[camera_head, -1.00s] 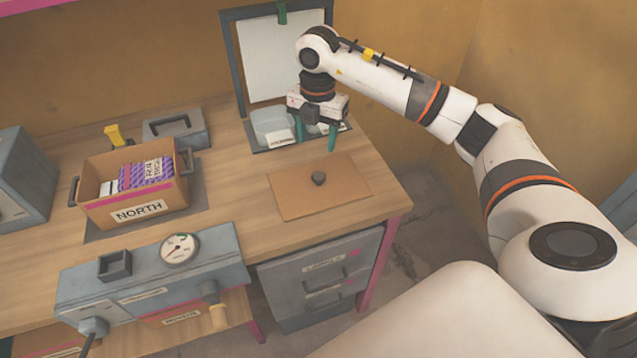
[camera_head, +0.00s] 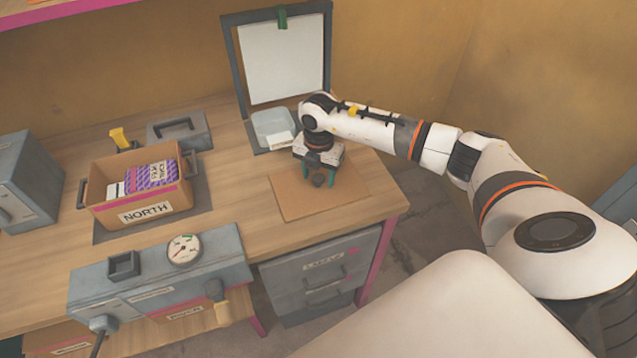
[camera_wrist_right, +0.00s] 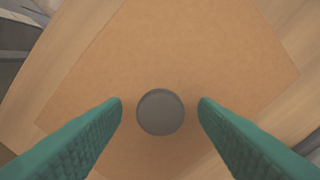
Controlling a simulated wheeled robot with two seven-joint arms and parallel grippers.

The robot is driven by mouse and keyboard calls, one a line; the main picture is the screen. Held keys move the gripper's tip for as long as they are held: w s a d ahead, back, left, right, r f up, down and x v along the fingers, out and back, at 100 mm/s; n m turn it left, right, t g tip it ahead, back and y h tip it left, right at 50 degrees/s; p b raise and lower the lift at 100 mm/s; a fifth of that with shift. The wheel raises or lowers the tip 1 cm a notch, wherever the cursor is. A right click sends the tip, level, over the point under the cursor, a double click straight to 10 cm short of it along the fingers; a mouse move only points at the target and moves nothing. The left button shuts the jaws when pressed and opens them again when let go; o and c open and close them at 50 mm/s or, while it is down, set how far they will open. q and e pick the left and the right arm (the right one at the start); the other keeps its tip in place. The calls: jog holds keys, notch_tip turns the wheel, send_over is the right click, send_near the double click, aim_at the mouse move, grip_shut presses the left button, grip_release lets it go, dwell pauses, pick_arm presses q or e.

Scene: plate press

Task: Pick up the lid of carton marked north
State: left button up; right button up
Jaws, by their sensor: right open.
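The lid (camera_head: 290,203) is a flat brown cardboard sheet lying on the wooden table, with a round dark grey knob (camera_head: 318,180) in its middle. The open carton marked NORTH (camera_head: 148,212) stands on the left of the table with several purple packets in it. My right gripper (camera_head: 319,178) is low over the lid with its green fingers on either side of the knob. In the right wrist view the gripper (camera_wrist_right: 160,110) is open, and the knob (camera_wrist_right: 160,112) sits between the fingertips with a gap on both sides. My left gripper is not in view.
A grey box with a gauge (camera_head: 184,249) stands at the table's front. A grey handled block (camera_head: 180,131) is behind the carton.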

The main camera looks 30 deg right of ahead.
jog(key=c, duration=1)
